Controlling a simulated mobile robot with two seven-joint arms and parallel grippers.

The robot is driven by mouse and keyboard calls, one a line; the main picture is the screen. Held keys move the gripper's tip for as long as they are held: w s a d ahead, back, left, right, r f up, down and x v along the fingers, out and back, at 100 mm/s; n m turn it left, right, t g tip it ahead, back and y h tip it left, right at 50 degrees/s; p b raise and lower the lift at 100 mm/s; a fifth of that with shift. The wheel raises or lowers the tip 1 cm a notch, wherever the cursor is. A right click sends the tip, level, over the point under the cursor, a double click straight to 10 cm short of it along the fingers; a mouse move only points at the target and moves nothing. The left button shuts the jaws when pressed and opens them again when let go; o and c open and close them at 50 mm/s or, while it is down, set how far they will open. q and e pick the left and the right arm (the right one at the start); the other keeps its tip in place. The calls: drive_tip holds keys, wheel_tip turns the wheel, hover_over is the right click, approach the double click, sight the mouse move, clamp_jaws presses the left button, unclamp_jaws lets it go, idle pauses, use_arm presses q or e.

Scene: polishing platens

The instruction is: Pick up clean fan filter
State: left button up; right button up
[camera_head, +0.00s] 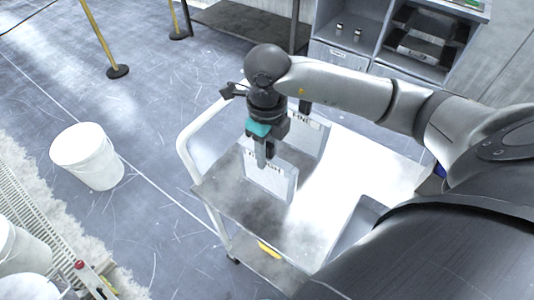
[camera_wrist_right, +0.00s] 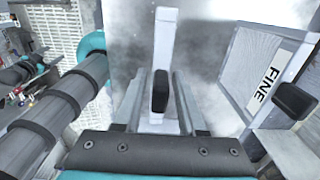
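A grey, white-framed filter panel (camera_head: 272,185) stands upright on the cart, its label partly hidden by my gripper. In the right wrist view its pale top edge (camera_wrist_right: 165,40) shows with a black knob. My right gripper (camera_head: 262,160) points down over this panel. Its two fingers (camera_wrist_right: 160,100) stand apart on either side of the edge and knob, with a small gap visible. A second upright panel labelled FINE (camera_head: 312,138) stands behind; it is at the right in the wrist view (camera_wrist_right: 262,70). My left gripper is out of view. I cannot tell which panel is clean.
The cart (camera_head: 225,195) has a white handle rail (camera_head: 187,145) on its left and a yellow item (camera_head: 268,249) on a lower level. A white bucket (camera_head: 90,160) stands on open floor to the left. A grey cabinet (camera_head: 350,60) is behind the arm.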

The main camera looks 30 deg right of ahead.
clamp_jaws()
idle(1.0)
